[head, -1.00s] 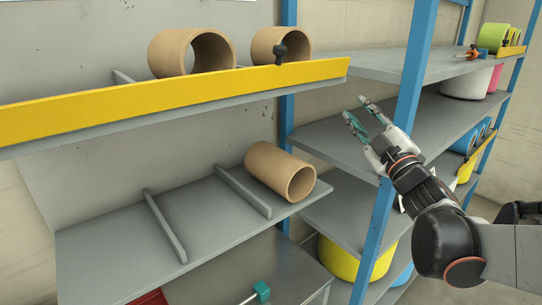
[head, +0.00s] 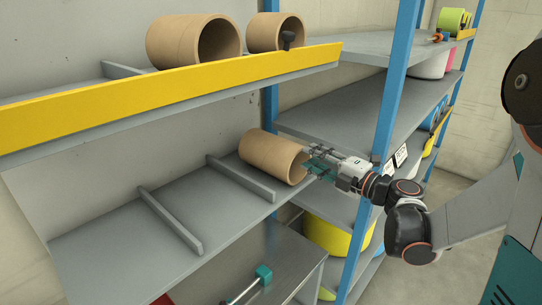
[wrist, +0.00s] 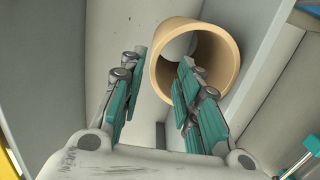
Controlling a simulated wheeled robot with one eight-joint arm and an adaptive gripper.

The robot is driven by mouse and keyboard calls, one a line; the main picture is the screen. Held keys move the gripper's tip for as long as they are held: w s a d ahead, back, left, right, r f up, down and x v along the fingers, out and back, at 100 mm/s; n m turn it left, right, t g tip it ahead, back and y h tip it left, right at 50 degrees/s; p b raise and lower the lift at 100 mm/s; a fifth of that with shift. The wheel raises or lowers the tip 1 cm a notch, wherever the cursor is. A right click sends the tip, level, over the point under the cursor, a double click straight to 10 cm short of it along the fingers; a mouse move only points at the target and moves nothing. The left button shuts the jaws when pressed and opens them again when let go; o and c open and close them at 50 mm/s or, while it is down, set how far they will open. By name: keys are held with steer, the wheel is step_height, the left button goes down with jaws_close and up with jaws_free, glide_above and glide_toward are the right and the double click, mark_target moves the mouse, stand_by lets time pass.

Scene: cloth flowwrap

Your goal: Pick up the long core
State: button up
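A brown cardboard core (head: 268,155) lies on its side at the right end of the lower grey shelf, its open end facing right. My gripper (head: 312,160) is at that open end. In the wrist view the core's ring-shaped end (wrist: 236,60) is in front of my gripper (wrist: 160,75). The fingers are apart, with nothing clamped between them. The right fingertip overlaps the core's opening and the left one lies outside its left wall. I cannot tell whether either touches it. Two more brown cores, one larger (head: 172,42) and one smaller (head: 262,32), lie on the upper shelf.
The lower shelf (head: 110,240) has raised divider bars (head: 170,220) and bare room left of the core. A yellow lip (head: 150,95) edges the upper shelf. A blue post (head: 392,90) and a rack with bins stand close on the right. A teal-handled tool (head: 263,273) lies below.

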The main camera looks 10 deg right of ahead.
mark_target(290, 144)
steer(key=x, duration=0.8)
steer(key=shift+a+r, duration=0.25)
steer(key=shift+r, duration=0.05)
steer(key=shift+w+a, duration=0.1)
steer(key=shift+w, duration=0.3)
steer(key=shift+s, duration=0.1)
jaws_close()
